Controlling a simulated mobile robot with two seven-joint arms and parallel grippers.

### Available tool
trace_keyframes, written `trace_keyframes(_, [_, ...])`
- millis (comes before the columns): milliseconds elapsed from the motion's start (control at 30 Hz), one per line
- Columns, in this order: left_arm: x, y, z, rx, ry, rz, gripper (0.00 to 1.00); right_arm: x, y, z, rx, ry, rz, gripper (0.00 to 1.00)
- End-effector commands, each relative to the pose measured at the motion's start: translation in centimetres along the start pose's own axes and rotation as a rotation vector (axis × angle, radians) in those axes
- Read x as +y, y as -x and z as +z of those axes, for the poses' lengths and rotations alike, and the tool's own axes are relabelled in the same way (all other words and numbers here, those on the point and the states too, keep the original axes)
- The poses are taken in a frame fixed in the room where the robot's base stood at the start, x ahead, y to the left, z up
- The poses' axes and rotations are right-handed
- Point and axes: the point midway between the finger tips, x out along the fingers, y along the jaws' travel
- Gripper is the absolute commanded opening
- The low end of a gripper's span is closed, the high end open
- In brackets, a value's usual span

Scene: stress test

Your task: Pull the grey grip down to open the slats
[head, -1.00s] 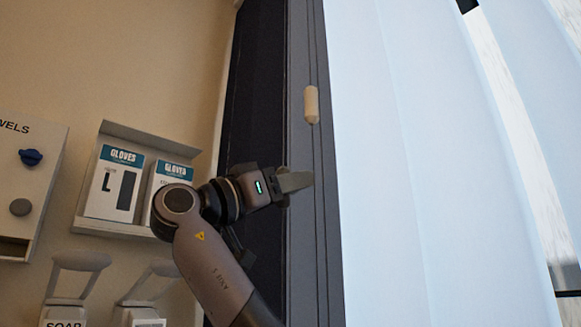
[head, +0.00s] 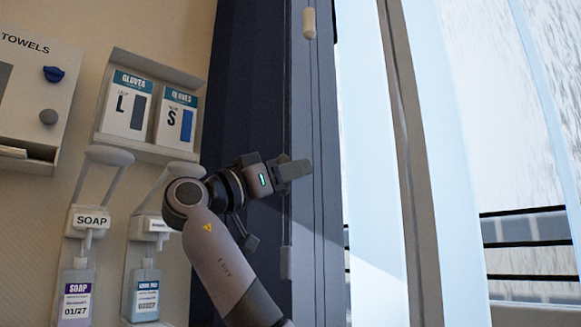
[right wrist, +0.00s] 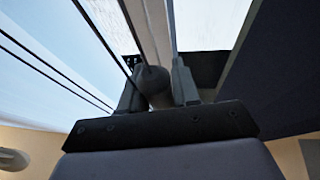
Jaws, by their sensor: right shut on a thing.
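My right gripper (head: 293,172) is at the window's left side and shut. In the right wrist view a dark grey rounded piece, which I take as the grey grip (right wrist: 152,80), sits between its fingers (right wrist: 160,88). In the head view the fingers hide the grip. A cream pull (head: 309,22) hangs higher up, apart from my gripper. The pale upright slats (head: 362,130) stand turned, with wide gaps showing the outside. My left gripper is not in view.
A small grey piece (head: 286,262) is on the dark window side below my gripper. Left of the arm are glove boxes (head: 128,105), soap bottles (head: 76,295) and a towel dispenser (head: 60,85) on the wall. Beyond the slats is a dark railing (head: 525,243).

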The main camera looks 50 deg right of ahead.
Motion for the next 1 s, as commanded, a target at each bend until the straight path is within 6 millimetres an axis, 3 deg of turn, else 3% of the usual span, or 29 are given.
trace_keyframes(133, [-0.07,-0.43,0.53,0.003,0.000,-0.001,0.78,-0.03,0.36,0.82,-0.001,-0.002,-0.001,0.00])
trace_keyframes(533, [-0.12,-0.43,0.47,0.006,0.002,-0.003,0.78,-0.03,0.37,0.82,-0.001,-0.002,-0.001,0.00])
trace_keyframes(567, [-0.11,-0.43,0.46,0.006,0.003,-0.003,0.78,-0.03,0.36,0.81,-0.001,-0.002,-0.001,0.37])
trace_keyframes(600, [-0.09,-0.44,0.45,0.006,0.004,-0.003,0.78,-0.03,0.36,0.81,0.000,-0.002,-0.001,0.50])
trace_keyframes(1000, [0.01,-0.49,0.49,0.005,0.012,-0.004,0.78,-0.07,1.24,0.80,0.001,0.000,-0.002,0.52])
